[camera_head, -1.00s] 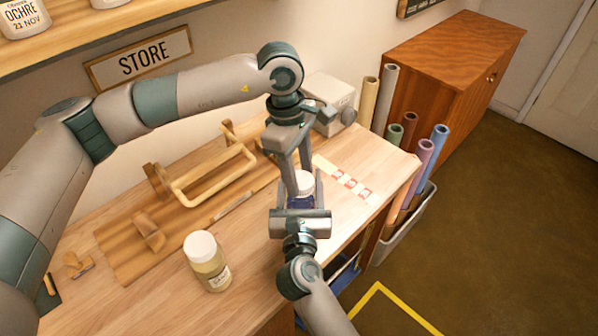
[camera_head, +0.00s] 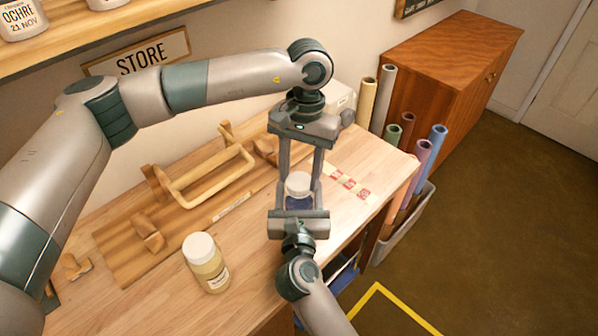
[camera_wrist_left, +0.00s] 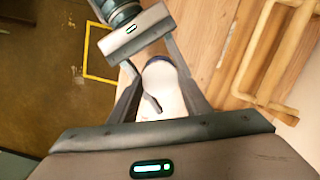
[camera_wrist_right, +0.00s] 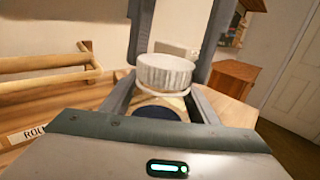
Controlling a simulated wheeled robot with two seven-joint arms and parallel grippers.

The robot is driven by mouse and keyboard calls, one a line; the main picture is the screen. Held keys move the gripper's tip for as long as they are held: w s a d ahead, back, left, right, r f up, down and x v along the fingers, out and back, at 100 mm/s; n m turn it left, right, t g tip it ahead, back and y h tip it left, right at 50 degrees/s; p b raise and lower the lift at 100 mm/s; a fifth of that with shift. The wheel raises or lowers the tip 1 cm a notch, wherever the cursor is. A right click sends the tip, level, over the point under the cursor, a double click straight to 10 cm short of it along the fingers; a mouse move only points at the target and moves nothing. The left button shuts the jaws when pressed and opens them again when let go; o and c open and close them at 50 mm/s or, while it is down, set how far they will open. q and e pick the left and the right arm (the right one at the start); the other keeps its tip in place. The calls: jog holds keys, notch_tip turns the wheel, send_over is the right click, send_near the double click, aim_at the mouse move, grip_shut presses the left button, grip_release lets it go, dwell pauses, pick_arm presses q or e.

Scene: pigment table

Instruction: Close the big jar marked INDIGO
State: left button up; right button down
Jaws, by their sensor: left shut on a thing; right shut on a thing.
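A jar with dark blue contents (camera_head: 299,203) stands upright near the table's front edge, a white lid (camera_head: 298,183) at its top. Its label is not readable. My left gripper (camera_head: 300,177) comes down from above and is shut on the lid, a finger on either side. The ridged lid also shows in the left wrist view (camera_wrist_left: 160,85) and the right wrist view (camera_wrist_right: 165,73). My right gripper (camera_head: 299,198) is shut on the jar body (camera_wrist_right: 158,113) from the front. A pale rim shows under the lid; I cannot tell whether the lid is fully seated.
A second jar (camera_head: 207,264), pale yellow with a white lid, stands to the left on the table. A wooden rack (camera_head: 205,180) lies behind it. A red-and-white strip (camera_head: 348,182) lies to the right. Rolled tubes (camera_head: 422,160) stand in a bin beyond the table's right end.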

pick_arm(q)
jog(key=m, duration=0.5)
jog(key=shift+d+t, duration=0.1)
jog(key=shift+t, duration=0.2)
jog(key=m+y, duration=0.1)
jog(key=m, duration=0.4)
jog(key=shift+t, duration=0.3)
jog(key=o, duration=1)
jog(key=shift+s+r, duration=0.1)
jog(key=shift+r, duration=2.15)
jog(key=shift+c, duration=0.3)
